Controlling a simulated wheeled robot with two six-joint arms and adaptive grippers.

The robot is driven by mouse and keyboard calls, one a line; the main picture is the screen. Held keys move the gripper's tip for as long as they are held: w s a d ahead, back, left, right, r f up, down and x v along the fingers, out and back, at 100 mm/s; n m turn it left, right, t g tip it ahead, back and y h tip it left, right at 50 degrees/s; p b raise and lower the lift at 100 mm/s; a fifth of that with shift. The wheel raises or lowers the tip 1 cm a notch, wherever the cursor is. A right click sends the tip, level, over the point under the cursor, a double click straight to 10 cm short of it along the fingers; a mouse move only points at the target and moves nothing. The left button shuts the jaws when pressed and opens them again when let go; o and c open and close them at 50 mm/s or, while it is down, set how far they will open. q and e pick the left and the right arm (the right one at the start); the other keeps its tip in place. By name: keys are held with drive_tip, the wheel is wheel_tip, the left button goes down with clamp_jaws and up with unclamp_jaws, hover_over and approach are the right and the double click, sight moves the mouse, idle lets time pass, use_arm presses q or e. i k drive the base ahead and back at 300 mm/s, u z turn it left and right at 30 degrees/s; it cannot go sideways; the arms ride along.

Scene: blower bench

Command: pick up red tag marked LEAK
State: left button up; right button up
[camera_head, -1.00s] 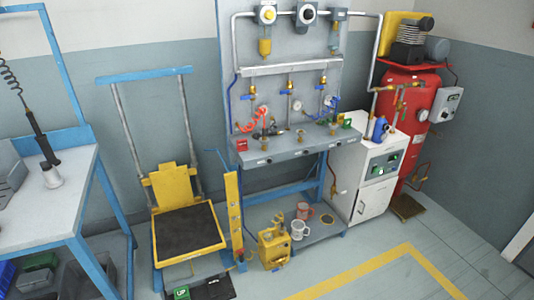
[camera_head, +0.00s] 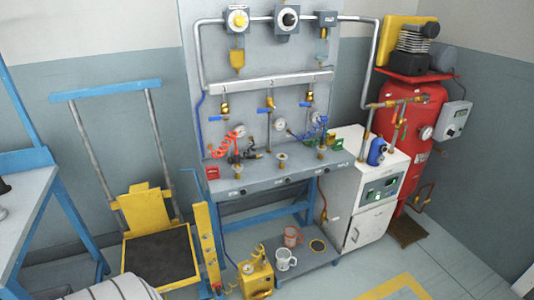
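A small red tag (camera_head: 212,173) sits at the left end of the grey bench top (camera_head: 262,181). Its lettering is too small to read, so I cannot tell whether it says LEAK. A red coiled hose (camera_head: 223,146) hangs just behind it on the panel. Neither of my grippers shows in the head view.
A green block (camera_head: 337,144) sits at the bench's right end. Several valves and gauges line the panel. White cabinet (camera_head: 372,213) and red tank (camera_head: 410,122) stand right. A yellow lift cart (camera_head: 145,208) stands left. Mugs (camera_head: 285,259) are on the lower shelf. Floor is clear at lower right.

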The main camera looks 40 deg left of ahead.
sight(212, 172)
drive_tip(key=i, duration=1)
drive_tip(key=u, duration=1.05)
drive_tip(key=i, duration=0.5)
drive_tip(key=u, duration=0.55)
